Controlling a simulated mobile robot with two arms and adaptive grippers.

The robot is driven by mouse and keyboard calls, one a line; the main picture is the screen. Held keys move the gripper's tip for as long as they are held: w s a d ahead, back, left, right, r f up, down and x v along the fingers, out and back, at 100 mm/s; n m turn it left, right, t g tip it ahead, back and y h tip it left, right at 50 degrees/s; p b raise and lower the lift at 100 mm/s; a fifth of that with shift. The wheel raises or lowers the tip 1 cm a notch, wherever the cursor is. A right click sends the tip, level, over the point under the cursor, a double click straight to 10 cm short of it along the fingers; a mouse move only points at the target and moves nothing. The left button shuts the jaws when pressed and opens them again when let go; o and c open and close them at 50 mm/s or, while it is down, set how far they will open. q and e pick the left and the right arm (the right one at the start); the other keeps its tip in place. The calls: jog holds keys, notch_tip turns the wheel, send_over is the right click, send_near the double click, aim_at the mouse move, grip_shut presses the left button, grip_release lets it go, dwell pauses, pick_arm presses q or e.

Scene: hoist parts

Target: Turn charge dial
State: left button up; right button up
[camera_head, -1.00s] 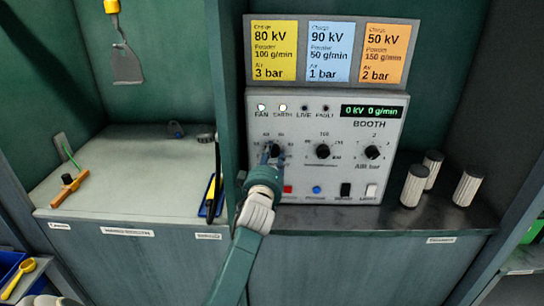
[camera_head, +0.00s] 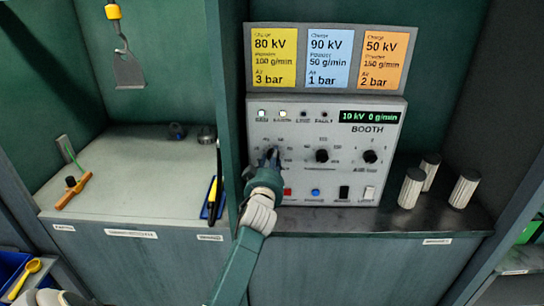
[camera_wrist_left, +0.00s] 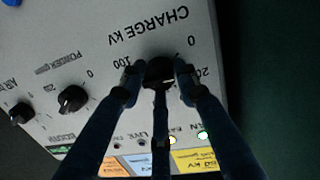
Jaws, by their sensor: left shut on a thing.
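The charge dial (camera_wrist_left: 160,70) is a black round knob on the grey booth panel (camera_head: 350,195), under the CHARGE KV label in the left wrist view. My left gripper (camera_head: 269,160) is at the panel's left side, with its fingers around the dial and shut on it. The fingers hide most of the dial in the head view, and its pointer cannot be read. The green display (camera_head: 370,116) reads 10 kV and 0 g/min. The FAN and EARTH lamps are lit. My right gripper is not in view.
Two more black dials, powder (camera_head: 322,156) and air (camera_head: 370,157), sit to the right. Yellow, blue and orange setting cards (camera_head: 330,57) stand above. Several pale cylinders (camera_head: 411,188) stand right of the panel. A green upright (camera_head: 229,90) is close left of my gripper.

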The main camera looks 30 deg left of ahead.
pick_arm(q)
jog(key=shift+d+f+m+g+y+p, duration=0.1)
jog(key=shift+m+g+y+p, duration=0.4)
jog(key=shift+m, duration=2.15)
jog(key=shift+m+g+y+p, duration=0.15)
jog(key=shift+m+p, duration=0.6)
jog(key=shift+m, duration=1.85)
jog(key=shift+d+f+m+g+y+p, duration=0.1)
jog(key=shift+m+g+y+p, duration=0.35)
jog(key=shift+m, duration=2.2)
jog(key=o, duration=1.2)
jog(key=shift+a+r, duration=0.1)
jog(key=shift+r, duration=0.05)
jog(key=shift+c, duration=0.2)
jog(key=shift+t, duration=0.3)
jog(key=v, duration=1.2)
